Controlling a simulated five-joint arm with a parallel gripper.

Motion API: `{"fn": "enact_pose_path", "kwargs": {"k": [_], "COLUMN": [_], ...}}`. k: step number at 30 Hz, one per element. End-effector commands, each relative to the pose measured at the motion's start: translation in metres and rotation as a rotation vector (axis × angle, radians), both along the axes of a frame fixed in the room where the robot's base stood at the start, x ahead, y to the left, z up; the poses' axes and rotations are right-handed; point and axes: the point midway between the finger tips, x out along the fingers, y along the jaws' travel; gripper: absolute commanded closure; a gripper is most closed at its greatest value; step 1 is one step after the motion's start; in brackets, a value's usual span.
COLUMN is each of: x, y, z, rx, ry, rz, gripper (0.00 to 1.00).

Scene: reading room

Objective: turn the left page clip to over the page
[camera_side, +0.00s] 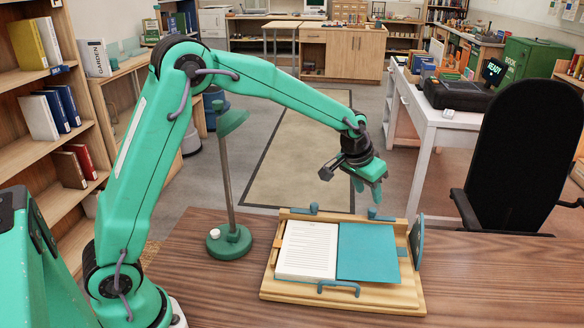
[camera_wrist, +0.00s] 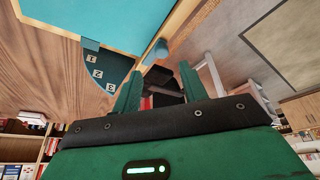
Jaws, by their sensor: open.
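A wooden book stand (camera_side: 285,285) lies on the table in the side view, with a lined white page (camera_side: 308,250) on its left half and a teal sheet (camera_side: 367,252) on its right. A small blue clip (camera_side: 313,208) stands at the top edge above the white page, apparently upright and off the page. A second blue clip (camera_side: 376,214) is at the top edge farther right; a blue clip also shows in the wrist view (camera_wrist: 160,49). My gripper (camera_side: 367,187) is open and empty, above and behind the stand's top edge. Its two fingers show in the wrist view (camera_wrist: 170,75).
A blue handle (camera_side: 338,287) is on the stand's front edge. A dial (camera_side: 416,242) is at its right side; its numbers show in the wrist view (camera_wrist: 100,74). A green lamp (camera_side: 229,240) stands left of the stand. The table at right (camera_side: 500,285) is clear.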

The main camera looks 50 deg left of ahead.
Motion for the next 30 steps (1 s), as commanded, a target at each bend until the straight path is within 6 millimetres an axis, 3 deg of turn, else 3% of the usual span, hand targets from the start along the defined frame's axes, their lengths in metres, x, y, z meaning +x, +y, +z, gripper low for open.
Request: {"fn": "enact_pose_path", "kwargs": {"k": [15, 30], "x": [0.021, 0.025], "y": [0.000, 0.000], "z": [-0.053, -0.061], "rx": [0.001, 0.001], "ry": [0.002, -0.001], "rz": [0.000, 0.000], "gripper": [0.57, 0.59]}}
